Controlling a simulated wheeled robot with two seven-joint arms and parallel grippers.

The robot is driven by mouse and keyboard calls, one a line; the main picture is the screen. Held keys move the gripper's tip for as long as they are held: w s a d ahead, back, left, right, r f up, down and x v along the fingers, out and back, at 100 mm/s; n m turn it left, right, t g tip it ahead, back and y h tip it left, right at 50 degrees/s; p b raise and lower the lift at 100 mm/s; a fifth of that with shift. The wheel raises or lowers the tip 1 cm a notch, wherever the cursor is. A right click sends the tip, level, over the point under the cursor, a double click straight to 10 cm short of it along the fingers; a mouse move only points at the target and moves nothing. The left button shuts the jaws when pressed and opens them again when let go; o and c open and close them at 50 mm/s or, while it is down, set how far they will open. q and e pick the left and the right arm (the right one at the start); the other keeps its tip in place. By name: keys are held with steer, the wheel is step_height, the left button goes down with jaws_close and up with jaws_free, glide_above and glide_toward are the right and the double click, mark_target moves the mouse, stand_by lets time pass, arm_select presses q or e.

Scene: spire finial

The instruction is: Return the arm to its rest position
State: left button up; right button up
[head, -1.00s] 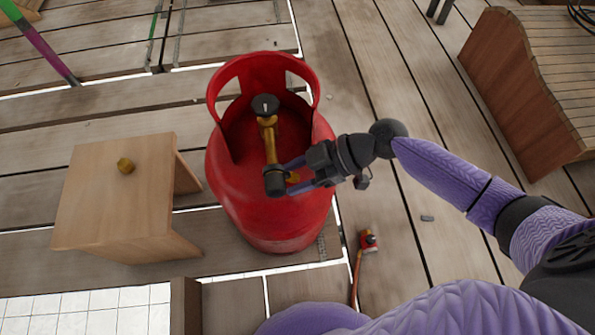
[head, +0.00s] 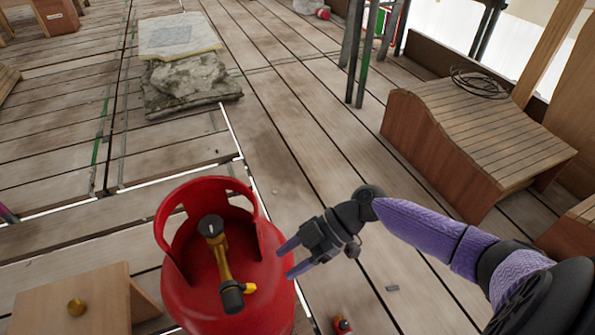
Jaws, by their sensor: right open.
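My right gripper (head: 287,259) is open and empty. Its fingers point left, at the right side of the red gas cylinder (head: 190,285), and it looks clear of the valve. On the cylinder is a brass valve piece (head: 220,262) with a black knob (head: 211,227) at one end and a dark cap (head: 232,296) at the other. My right arm comes in from the lower right. My left gripper is not in view.
A slatted wooden bench (head: 478,150) stands at right, with a coiled cable (head: 480,83). Stacked slabs (head: 185,75) lie at the back.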

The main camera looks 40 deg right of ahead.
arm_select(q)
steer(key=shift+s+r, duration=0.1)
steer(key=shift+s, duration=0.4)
arm_select(e)
steer(key=shift+s+d+r, duration=0.1)
steer(key=shift+d+r, duration=0.1)
steer(key=shift+d, duration=0.1)
